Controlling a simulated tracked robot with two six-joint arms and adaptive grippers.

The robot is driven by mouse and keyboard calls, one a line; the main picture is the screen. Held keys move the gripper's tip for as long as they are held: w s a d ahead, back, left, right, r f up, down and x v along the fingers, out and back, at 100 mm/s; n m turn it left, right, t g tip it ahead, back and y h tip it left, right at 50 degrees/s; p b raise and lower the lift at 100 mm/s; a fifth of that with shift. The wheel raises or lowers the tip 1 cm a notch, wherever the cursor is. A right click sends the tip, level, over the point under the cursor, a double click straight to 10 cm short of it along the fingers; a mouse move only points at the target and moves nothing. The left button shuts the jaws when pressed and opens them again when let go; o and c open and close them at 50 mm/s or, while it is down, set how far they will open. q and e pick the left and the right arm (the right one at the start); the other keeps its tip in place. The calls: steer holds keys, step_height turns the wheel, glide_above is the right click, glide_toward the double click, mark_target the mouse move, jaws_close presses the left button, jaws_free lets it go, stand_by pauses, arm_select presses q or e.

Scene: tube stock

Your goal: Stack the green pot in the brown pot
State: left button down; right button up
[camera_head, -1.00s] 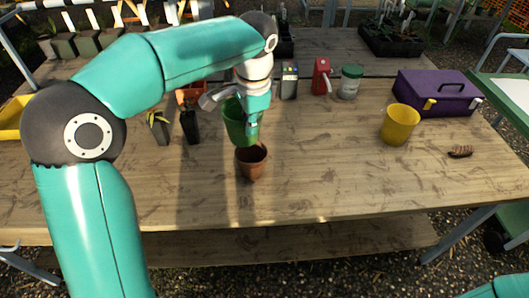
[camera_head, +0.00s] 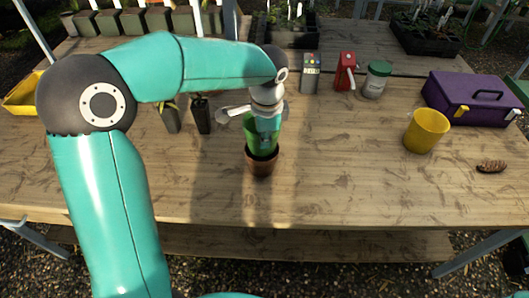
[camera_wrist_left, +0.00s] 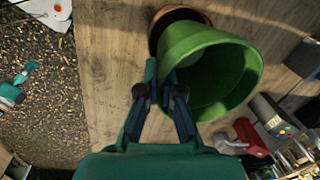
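The green pot (camera_head: 255,135) is upright over the brown pot (camera_head: 262,167), and its lower part appears to be inside the brown rim. The brown pot stands on the wooden table. My left gripper (camera_head: 266,122) comes from above. In the left wrist view its fingers (camera_wrist_left: 163,82) pinch the wall of the green pot (camera_wrist_left: 190,45), one finger outside and one inside. The brown pot (camera_wrist_left: 170,18) shows partly behind the green one there. Whether the green pot rests on the brown pot's bottom is hidden. My right gripper is not in view.
To the right stand a yellow pot (camera_head: 427,130), a purple toolbox (camera_head: 470,97) and a pine cone (camera_head: 491,167). Behind are a grey device (camera_head: 310,72), a red one (camera_head: 346,71) and a green-lidded jar (camera_head: 376,79). Small black pots (camera_head: 202,115) stand left. The table front is clear.

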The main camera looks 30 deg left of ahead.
mark_target(265, 163)
arm_select(q)
steer(key=shift+f, duration=2.7)
steer(key=shift+f, duration=0.1)
steer(key=shift+f, duration=0.15)
steer(key=c, duration=1.3)
jaws_free()
steer(key=r, duration=0.8)
steer(key=s+d+r, duration=0.1)
steer(key=r, duration=0.3)
steer(key=shift+s+r, duration=0.1)
steer(key=shift+r, duration=0.1)
